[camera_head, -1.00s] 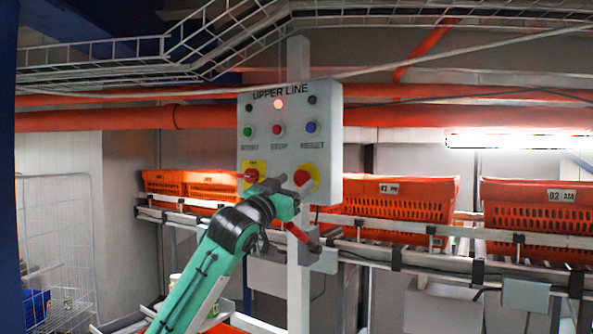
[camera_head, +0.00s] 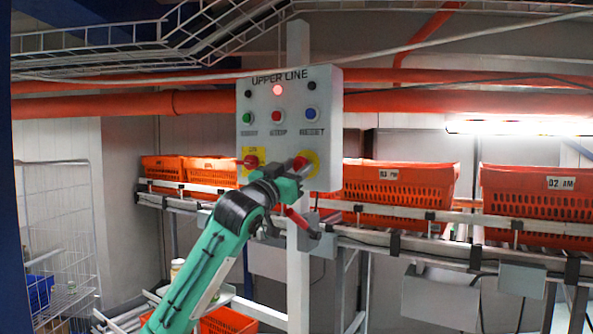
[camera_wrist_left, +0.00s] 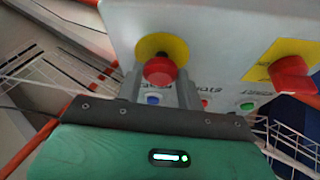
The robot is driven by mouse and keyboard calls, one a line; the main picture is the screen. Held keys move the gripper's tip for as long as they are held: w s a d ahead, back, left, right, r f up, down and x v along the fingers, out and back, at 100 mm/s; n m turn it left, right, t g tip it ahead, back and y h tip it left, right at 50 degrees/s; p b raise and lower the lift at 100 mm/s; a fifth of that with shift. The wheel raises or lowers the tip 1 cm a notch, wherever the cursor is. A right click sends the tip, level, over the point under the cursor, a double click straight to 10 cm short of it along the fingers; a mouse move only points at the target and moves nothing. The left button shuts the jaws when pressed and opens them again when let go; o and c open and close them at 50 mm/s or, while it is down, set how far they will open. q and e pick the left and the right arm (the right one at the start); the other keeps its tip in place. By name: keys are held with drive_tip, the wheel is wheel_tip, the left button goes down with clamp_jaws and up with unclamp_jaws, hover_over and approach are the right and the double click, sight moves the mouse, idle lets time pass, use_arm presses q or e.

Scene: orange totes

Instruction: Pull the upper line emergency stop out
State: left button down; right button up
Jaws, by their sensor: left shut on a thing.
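The white UPPER LINE panel (camera_head: 262,136) stands upright on a post in the middle of the head view. Its emergency stop (camera_head: 301,163) is a red mushroom knob on a round yellow disc at the panel's lower right. In the left wrist view the knob (camera_wrist_left: 160,69) sits between the two grey fingers. My left gripper (camera_head: 297,172) is shut on it, partly covering it in the head view. I cannot tell whether the knob is pushed in or out. My right gripper is not in view.
A second red knob (camera_head: 251,162) on a yellow plate is at the panel's lower left. A red lamp (camera_head: 278,90) glows above green, red and blue buttons. Orange totes (camera_head: 400,187) stand on the conveyor behind and right. A wire cage (camera_head: 55,230) is at left.

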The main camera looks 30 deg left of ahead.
use_arm(q)
drive_tip(key=shift+s+f, duration=0.15)
drive_tip(key=shift+s, duration=0.25)
drive_tip(key=shift+d, duration=0.1)
drive_tip(key=c, duration=1.1)
unclamp_jaws()
drive_tip(key=shift+o, duration=1)
drive_tip(key=shift+s+r, duration=0.2)
drive_tip(key=shift+s, duration=0.1)
